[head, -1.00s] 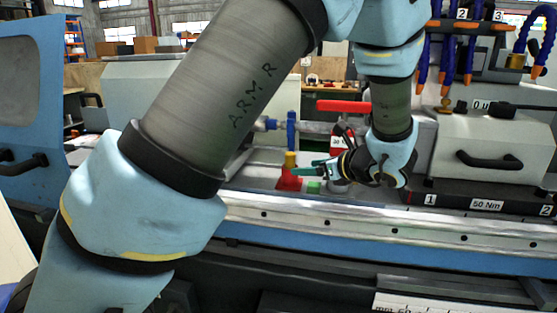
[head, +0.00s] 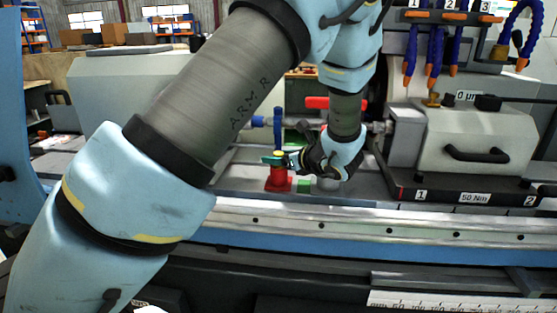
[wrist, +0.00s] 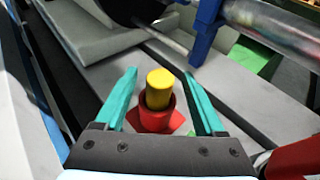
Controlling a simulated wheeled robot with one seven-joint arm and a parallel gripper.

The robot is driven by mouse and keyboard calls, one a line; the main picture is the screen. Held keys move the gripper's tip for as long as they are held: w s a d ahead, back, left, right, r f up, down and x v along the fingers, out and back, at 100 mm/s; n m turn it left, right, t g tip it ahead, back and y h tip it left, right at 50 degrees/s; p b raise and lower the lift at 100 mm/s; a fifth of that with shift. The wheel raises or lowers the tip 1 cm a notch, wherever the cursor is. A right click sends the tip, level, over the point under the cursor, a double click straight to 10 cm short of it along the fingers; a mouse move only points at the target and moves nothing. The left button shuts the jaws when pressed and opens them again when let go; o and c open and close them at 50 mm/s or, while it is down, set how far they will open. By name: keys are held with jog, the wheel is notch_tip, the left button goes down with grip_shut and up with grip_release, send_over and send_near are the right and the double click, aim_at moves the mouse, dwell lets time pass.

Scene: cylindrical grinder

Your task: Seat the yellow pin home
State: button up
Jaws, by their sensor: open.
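The yellow pin (wrist: 159,88) stands upright in a red holder (wrist: 154,117) in the wrist view, its upper part showing above the red collar. In the head view the red holder (head: 278,180) sits on the machine's grey bed, and the pin's top (head: 279,155) is partly covered by my gripper. My gripper (wrist: 160,90) is open, with one teal finger on each side of the pin and visible gaps between. In the head view my gripper (head: 273,160) reaches in from the right at pin height. The pin's lower end is hidden inside the red collar.
A blue upright (wrist: 205,30) and a metal cylinder (wrist: 285,30) stand just beyond the pin. A green block (head: 304,186) lies right of the red holder. A red lever (head: 330,103) is behind my wrist. A grey housing (head: 475,140) stands at the right.

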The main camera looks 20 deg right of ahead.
jog(key=shift+p+x, duration=0.4)
jog(key=shift+x, duration=1.15)
jog(key=shift+r, duration=0.1)
jog(key=shift+c, duration=0.2)
grip_shut()
